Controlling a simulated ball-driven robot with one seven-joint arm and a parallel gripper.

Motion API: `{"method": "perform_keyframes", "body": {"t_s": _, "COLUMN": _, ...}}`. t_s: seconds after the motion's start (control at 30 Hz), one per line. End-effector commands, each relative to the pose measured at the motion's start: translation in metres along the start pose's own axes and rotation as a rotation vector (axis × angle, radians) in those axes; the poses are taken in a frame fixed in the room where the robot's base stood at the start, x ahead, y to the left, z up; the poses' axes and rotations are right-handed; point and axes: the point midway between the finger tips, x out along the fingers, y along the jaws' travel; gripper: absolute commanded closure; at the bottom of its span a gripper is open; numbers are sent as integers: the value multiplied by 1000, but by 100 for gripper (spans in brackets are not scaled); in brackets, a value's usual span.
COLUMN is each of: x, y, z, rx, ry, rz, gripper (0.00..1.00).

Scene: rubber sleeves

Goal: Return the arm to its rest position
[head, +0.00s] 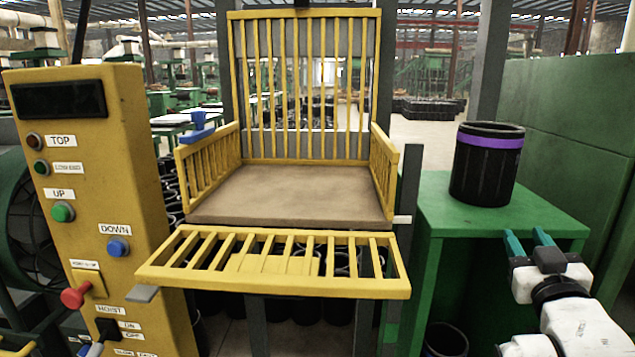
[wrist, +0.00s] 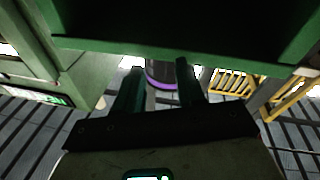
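My arm comes in at the lower right of the head view. My gripper (head: 528,236) has its two green fingers apart with nothing between them. It is in front of the green stand (head: 440,205), near its front right edge. In the wrist view my gripper (wrist: 157,75) also shows spread fingers. A black rubber sleeve with a purple band (head: 486,165) stands upright on the stand, behind and apart from the fingers. Part of this sleeve (wrist: 160,83) shows between the fingers in the wrist view.
A yellow barred hoist cage (head: 305,85) with an empty brown platform (head: 290,192) stands left of the stand, its front flap (head: 180,262) lowered. A yellow control panel (head: 95,200) is at far left. A green wall (head: 580,130) bounds the right. Black sleeves lie below the platform.

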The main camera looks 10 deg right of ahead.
Motion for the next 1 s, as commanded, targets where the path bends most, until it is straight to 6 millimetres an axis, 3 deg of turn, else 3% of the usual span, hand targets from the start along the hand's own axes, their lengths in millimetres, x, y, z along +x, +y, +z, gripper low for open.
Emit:
{"method": "perform_keyframes", "body": {"t_s": 0.03, "x": -10, "y": -14, "z": 28, "rx": 20, "ry": -82, "rz": -28, "gripper": 61}}
{"method": "perform_keyframes", "body": {"t_s": 0.17, "x": -42, "y": -44, "z": 93, "rx": 56, "ry": -291, "rz": -92, "gripper": 61}}
{"method": "perform_keyframes", "body": {"t_s": 0.27, "x": -79, "y": -68, "z": 144, "rx": 73, "ry": -467, "rz": -149, "gripper": 61}}
{"method": "perform_keyframes", "body": {"t_s": 0.47, "x": -177, "y": -104, "z": 234, "rx": 70, "ry": -834, "rz": -273, "gripper": 61}}
{"method": "perform_keyframes", "body": {"t_s": 0.6, "x": -260, "y": -115, "z": 281, "rx": 34, "ry": -1093, "rz": -359, "gripper": 61}}
{"method": "perform_keyframes", "body": {"t_s": 0.8, "x": -366, "y": -107, "z": 318, "rx": -42, "ry": -1402, "rz": -456, "gripper": 61}}
{"method": "perform_keyframes", "body": {"t_s": 0.93, "x": -404, "y": -98, "z": 325, "rx": -79, "ry": -1515, "rz": -488, "gripper": 61}}
{"method": "perform_keyframes", "body": {"t_s": 1.0, "x": -404, "y": -98, "z": 325, "rx": -79, "ry": -1515, "rz": -488, "gripper": 61}}
